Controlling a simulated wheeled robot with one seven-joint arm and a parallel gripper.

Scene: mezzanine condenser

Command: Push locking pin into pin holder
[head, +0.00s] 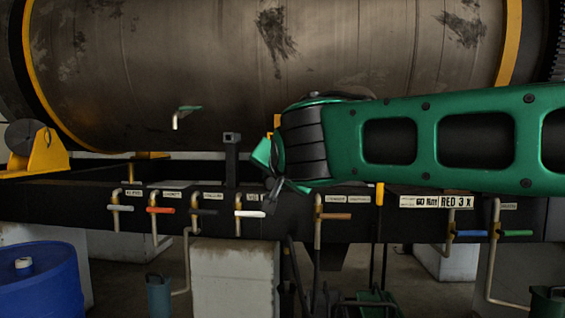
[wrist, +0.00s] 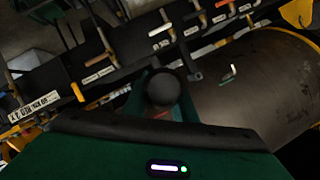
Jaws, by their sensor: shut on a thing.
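My gripper (head: 268,160) is in front of the dark rail, just right of a black post with a square top. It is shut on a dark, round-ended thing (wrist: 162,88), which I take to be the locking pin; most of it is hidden. The black post (head: 232,155) stands upright on the rail and may be the pin holder. It seems to show beyond my gripper in the wrist view (wrist: 189,65). I cannot see the held thing touching the post.
A large drum (head: 240,70) lies behind. A small green-handled tap (head: 185,113) shows in front of the drum. A blue barrel (head: 40,285) stands lower left.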

